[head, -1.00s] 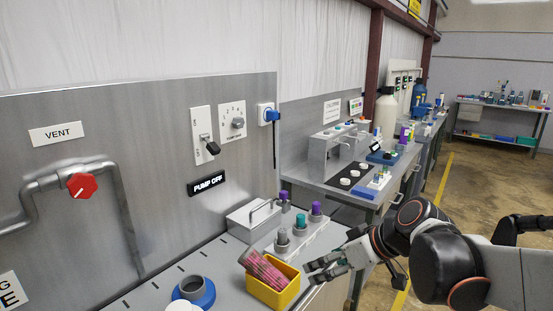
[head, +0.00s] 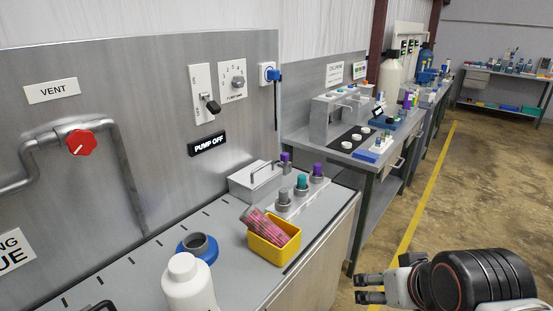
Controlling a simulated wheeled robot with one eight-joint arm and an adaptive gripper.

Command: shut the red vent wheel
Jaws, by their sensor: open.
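The red vent wheel (head: 81,142) sits on a grey pipe (head: 52,138) against the metal back panel at the left, below the VENT sign (head: 52,91). It is a lobed red knob with a small pale mark. My gripper (head: 362,288) is at the lower right, over the floor in front of the bench, pointing left. Its two fingers are apart with nothing between them. It is far to the right of the wheel and touches nothing.
A white jug (head: 187,286), a blue ring-shaped holder (head: 199,249), a yellow bin (head: 274,240) with pink items and a rack of capped bottles (head: 301,196) stand on the bench (head: 225,222). A switch (head: 204,97) and PUMP OFF sign are on the panel. Open floor lies right.

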